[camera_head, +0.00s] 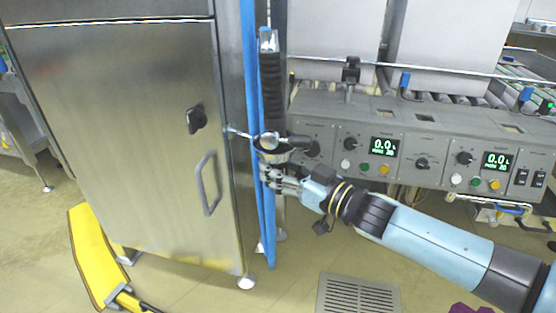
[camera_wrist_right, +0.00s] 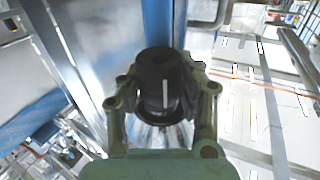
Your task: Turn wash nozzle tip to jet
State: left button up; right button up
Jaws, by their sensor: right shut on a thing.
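The wash wand (camera_head: 272,85) hangs upright by the steel cabinet's right edge, with a dark ribbed grip. Its dark nozzle tip (camera_head: 274,156) is at the lower end, partly hidden by my fingers in the head view. In the right wrist view the black nozzle tip (camera_wrist_right: 163,80) sits between my fingers, with a white line on its side pointing roughly along the picture's vertical. My right gripper (camera_head: 270,175) is shut on the nozzle tip from below; its two fingers flank the tip in the right wrist view (camera_wrist_right: 163,95). The spray setting cannot be read. My left gripper is out of view.
A steel cabinet (camera_head: 120,130) with a knob and handle stands left of the wand. Blue hose (camera_head: 252,100) runs down beside the wand. A grey control panel (camera_head: 420,135) with displays and knobs is at right.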

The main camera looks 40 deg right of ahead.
jog(key=m+h, duration=0.1)
jog(key=h, duration=0.1)
jog(key=shift+m+t+h, duration=0.3)
jog(key=m+h+p, duration=0.1)
jog(key=h+p, duration=0.2)
jog(key=p, duration=0.1)
jog(key=r+m+h+p, duration=0.1)
jog(key=m+h+p, duration=0.1)
jog(key=p, duration=0.2)
jog(key=shift+w+a+m+h+p, duration=0.1)
jog(key=shift+m+h+p, duration=0.2)
jog(key=shift+h+p, duration=0.1)
jog(key=h, duration=0.1)
jog(key=m+g+h+p, duration=0.1)
jog(key=shift+f+h, duration=0.3)
jog(key=shift+f+m+g+h, duration=0.15)
jog(key=shift+m+g+h, duration=0.35)
jog(key=shift+m+h, duration=0.4)
jog(key=shift+m+g+h, duration=0.4)
jog(key=shift+h, duration=0.5)
jog(key=shift+m+h, duration=0.3)
